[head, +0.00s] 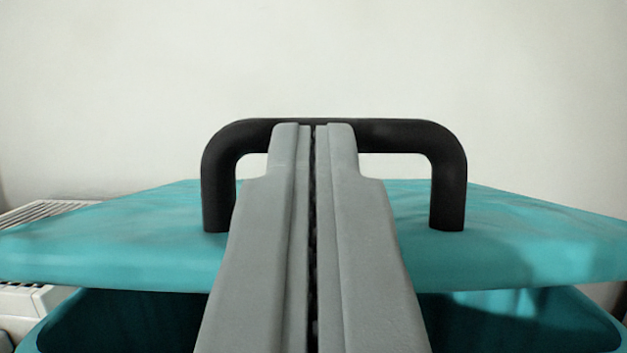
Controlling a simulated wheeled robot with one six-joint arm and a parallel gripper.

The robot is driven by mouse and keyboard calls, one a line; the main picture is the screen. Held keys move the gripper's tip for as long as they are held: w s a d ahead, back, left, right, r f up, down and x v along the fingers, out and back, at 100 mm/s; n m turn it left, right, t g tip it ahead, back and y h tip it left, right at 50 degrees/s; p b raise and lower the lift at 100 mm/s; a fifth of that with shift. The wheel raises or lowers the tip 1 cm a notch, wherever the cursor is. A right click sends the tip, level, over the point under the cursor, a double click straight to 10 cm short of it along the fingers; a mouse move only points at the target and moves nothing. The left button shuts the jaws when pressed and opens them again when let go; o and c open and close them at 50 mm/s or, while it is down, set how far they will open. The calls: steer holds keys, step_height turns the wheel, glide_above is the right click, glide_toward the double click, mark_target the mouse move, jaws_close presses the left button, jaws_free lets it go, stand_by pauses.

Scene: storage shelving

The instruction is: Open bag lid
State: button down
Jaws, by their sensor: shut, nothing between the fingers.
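The teal bag lid (540,235) spans the middle of the head view. A black arched handle (449,175) stands up from it. My gripper (313,128) is shut and empty, its fingertips overlapping the middle of the handle's top bar in the picture. I cannot tell whether they touch it. Below the lid's front edge a dark gap shows the inside of the teal bag, whose rim (598,298) is visible at the lower right. The lid sits raised above that rim at the front. My fingers hide the middle of the lid and the gap.
A white wall (120,90) fills the background. A white slatted unit, like a radiator (45,212), stands behind the lid at the left. The space above the handle is clear.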

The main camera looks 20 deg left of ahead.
steer(key=r, duration=0.1)
steer(key=w+r+g, duration=0.1)
steer(key=r, duration=0.1)
steer(key=w+r+g, duration=0.1)
steer(key=shift+a+r+h, duration=0.15)
steer(key=shift+a+h, duration=0.15)
steer(key=shift+h, duration=0.1)
steer(key=shift+w+a+r+g+h, duration=0.2)
steer(key=shift+w+a+r+g, duration=0.05)
steer(key=shift+w+r+g, duration=0.5)
steer(key=shift+w+a+r+g+h, duration=0.25)
steer(key=shift+w+r+g, duration=0.4)
steer(key=shift+r+g, duration=0.2)
steer(key=w+a+r, duration=0.2)
steer(key=w, duration=0.4)
steer(key=w+a+r, duration=0.2)
steer(key=w, duration=0.4)
steer(key=shift+r, duration=0.4)
steer(key=shift+s+a, duration=0.1)
